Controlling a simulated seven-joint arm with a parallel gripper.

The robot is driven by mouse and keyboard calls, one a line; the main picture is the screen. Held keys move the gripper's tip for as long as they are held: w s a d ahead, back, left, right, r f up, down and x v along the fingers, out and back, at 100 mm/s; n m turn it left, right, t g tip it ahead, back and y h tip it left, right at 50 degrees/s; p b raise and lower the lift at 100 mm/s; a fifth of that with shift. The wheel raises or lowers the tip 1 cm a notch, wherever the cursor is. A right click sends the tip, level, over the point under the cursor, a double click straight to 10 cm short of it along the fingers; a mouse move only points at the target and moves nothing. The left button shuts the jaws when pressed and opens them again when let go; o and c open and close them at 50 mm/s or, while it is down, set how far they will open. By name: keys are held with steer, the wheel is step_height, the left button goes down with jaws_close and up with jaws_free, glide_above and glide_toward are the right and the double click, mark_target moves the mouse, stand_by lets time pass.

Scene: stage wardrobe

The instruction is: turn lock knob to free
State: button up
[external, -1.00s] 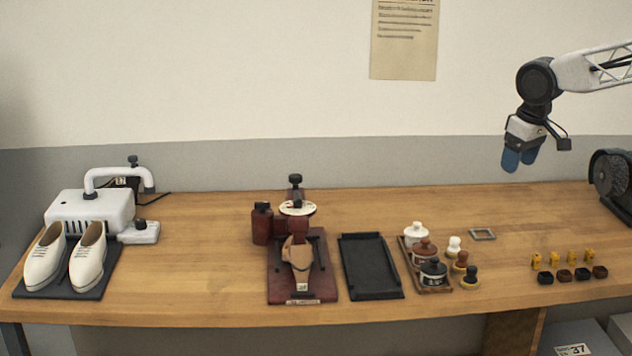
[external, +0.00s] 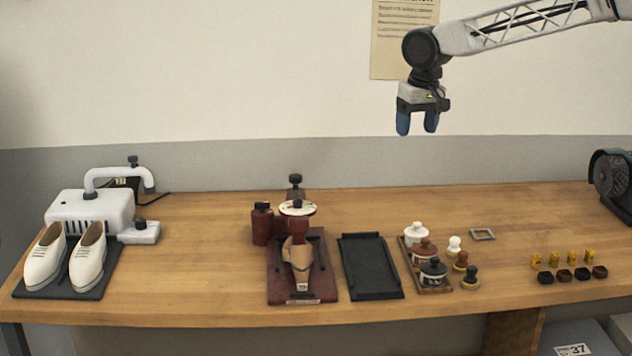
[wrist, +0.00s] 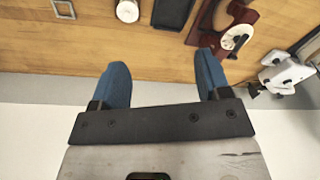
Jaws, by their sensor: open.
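A dark red stand (external: 274,290) on the bench holds a tan shoe form (external: 298,255) with its heel toward the front. A white dial (external: 297,208) with a dark knob sits at its upper part, and a black knob (external: 295,180) rises behind it. Which knob is the lock cannot be told. The dial also shows in the wrist view (wrist: 238,36). My gripper (external: 417,130) is high above the bench, right of the stand, with its blue fingers apart and pointing down. It holds nothing, and the gap is empty in the wrist view (wrist: 158,75).
A black tray (external: 370,266) lies right of the stand, then lidded jars (external: 424,250) and brushes. A small frame (external: 482,234) and yellow pieces (external: 571,257) are farther right. A white machine (external: 92,212) and white shoes (external: 86,254) stand at left.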

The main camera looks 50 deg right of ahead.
steer(key=w+a+f+m, duration=0.1)
steer(key=w+a+f, duration=0.1)
steer(key=w, duration=0.8)
steer(key=w+a+f+m, duration=0.1)
steer(key=w+a+f, duration=0.2)
steer(key=w, duration=0.7)
steer(key=m+g, duration=0.1)
steer(key=m, duration=0.1)
glide_toward(262, 202)
steer(key=shift+s+d, duration=0.35)
steer(key=shift+s, duration=0.05)
steer(key=shift+w+a+f+m, duration=0.35)
steer(key=shift+w+f, duration=0.25)
steer(key=shift+f, duration=0.1)
steer(key=shift+f, duration=0.1)
steer(key=shift+f, duration=3.8)
steer(key=c, duration=0.9)
